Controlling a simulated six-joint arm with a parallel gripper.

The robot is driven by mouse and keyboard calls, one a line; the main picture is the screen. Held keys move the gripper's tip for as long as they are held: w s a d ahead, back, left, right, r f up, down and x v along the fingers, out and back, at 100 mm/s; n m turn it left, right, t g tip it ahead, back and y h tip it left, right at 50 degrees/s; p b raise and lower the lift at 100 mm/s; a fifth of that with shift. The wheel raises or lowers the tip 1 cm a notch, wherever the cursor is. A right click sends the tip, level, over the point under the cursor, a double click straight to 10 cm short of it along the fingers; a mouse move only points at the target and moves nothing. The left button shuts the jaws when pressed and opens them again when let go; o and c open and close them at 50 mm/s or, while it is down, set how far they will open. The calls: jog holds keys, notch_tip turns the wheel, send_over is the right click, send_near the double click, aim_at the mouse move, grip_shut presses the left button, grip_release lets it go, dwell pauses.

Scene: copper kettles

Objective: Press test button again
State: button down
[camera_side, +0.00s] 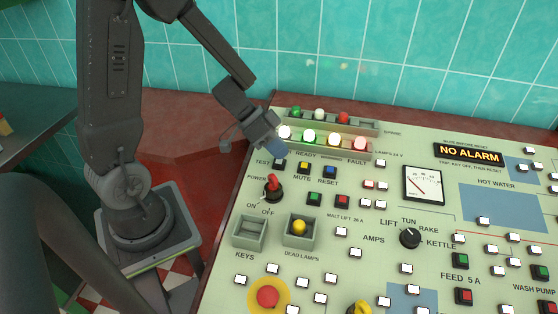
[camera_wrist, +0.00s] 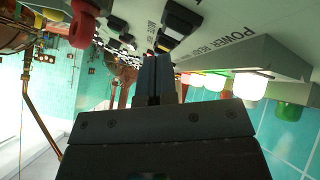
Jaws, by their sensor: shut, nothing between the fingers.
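My gripper (camera_side: 280,152) is shut and empty, pointing down at the upper left of the control panel. Its tips are right over or at the dark test button (camera_side: 279,163), beside the TEST label; I cannot tell whether they touch it. In the wrist view the shut fingers (camera_wrist: 157,75) reach toward the panel face and hide what lies at their tips. The yellow mute button (camera_side: 303,167) and the blue reset button (camera_side: 330,173) stand to the right of the test button.
Above the buttons is a lamp row with a lit white lamp (camera_side: 284,131), green lamp (camera_side: 309,136) and reddish fault lamp (camera_side: 360,144). A spare lamp rack (camera_side: 330,122) is behind it. The display (camera_side: 468,154) reads NO ALARM.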

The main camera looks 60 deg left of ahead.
jog(key=shift+r, duration=0.1)
jog(key=shift+s+d+r, duration=0.15)
jog(key=shift+s+r, duration=0.05)
jog(key=shift+r, duration=1)
jog(key=shift+s+d+r, duration=0.15)
jog(key=shift+r, duration=1)
dwell(5.5)
